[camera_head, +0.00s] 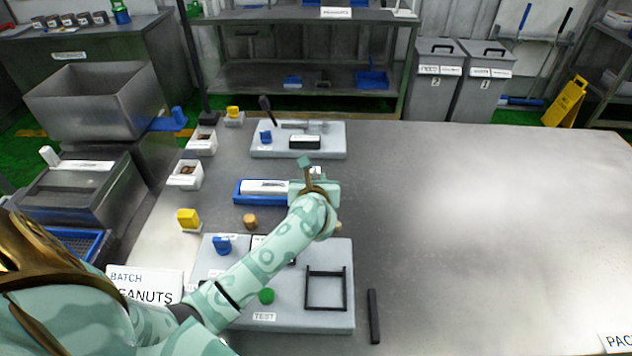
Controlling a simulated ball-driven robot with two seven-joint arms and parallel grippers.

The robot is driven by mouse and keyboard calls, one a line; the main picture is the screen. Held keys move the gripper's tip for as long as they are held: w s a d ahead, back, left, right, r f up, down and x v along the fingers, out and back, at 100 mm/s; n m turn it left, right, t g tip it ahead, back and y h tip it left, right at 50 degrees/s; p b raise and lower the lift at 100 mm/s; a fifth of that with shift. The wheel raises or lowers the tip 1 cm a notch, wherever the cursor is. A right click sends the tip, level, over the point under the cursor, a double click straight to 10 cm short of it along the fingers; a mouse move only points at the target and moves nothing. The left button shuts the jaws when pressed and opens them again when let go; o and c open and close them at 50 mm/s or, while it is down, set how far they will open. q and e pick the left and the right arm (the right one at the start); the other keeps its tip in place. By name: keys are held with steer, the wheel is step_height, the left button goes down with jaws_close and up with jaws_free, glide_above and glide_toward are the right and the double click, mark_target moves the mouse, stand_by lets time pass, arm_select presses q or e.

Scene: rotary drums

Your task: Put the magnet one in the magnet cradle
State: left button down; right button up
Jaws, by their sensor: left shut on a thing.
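My left gripper (307,172) is over the right end of a long blue tray (238,194) in the middle of the table. The blue tray, which looks like the magnet cradle, has a pale, white-labelled bar-shaped part (265,187) along it. I cannot read that label or tell whether the part is a magnet. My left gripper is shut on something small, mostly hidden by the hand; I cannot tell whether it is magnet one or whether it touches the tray. My right gripper is not in view.
A grey test panel (340,248) with a black square frame stands in front, and a black bar (374,316) lies beside it. Another grey panel (260,150) stands behind the tray. A brown cylinder (250,221) and yellow block (188,218) are left.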

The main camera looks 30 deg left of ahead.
arm_select(q)
steer(key=shift+r, duration=0.15)
steer(key=c, duration=1.2)
jaws_free()
steer(key=shift+f, duration=0.2)
steer(key=shift+r, duration=0.1)
steer(key=shift+s+d+r, duration=0.1)
steer(key=shift+d+r, duration=0.05)
steer(key=shift+r, duration=0.05)
steer(key=p+v, duration=0.2)
steer(key=v, duration=0.9)
steer(key=shift+s+p, duration=0.35)
steer(key=shift+p, duration=0.05)
steer(key=shift+d, duration=0.1)
